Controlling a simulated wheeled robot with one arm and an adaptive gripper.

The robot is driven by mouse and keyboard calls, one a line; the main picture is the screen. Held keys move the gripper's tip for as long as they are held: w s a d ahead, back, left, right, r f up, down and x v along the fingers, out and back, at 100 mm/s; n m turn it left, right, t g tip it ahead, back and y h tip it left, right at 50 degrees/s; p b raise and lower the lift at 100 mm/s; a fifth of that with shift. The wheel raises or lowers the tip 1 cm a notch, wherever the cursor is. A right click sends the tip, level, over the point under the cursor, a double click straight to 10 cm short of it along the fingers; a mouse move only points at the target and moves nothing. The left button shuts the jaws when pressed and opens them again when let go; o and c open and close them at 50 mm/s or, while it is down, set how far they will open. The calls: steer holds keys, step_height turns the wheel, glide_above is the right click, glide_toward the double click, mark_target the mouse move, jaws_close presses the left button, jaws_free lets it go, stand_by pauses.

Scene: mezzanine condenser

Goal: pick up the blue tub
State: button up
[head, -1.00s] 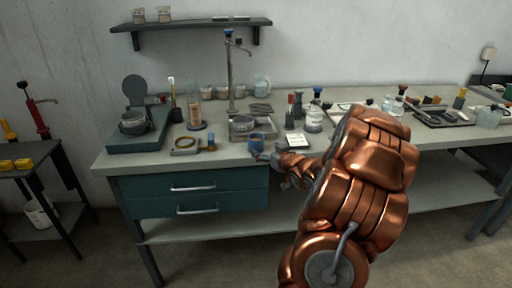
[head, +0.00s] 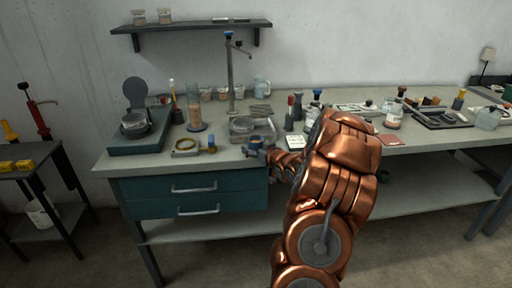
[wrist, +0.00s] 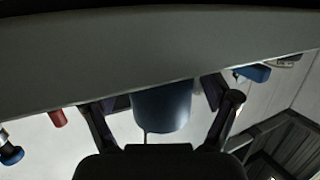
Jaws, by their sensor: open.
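The blue tub (head: 255,142) stands near the front edge of the bench, partly hidden by my gripper (head: 260,152) in the head view. In the wrist view, which looks upside down, the blue tub (wrist: 163,108) shows between the two spread fingers of my gripper (wrist: 162,112). A gap shows on each side of the tub, and the fingers do not visibly press on it. My gripper is open.
A metal tray (head: 262,138) sits just behind the tub. A brass-coloured ring (head: 186,145) and a small blue-topped item (head: 211,145) lie to its left. Dark and red-topped bottles (head: 290,112) stand to its right. A teal drawer unit (head: 195,195) is below.

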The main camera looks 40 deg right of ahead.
steer(key=shift+c, duration=0.3)
steer(key=c, duration=1.2)
steer(key=shift+r, duration=0.2)
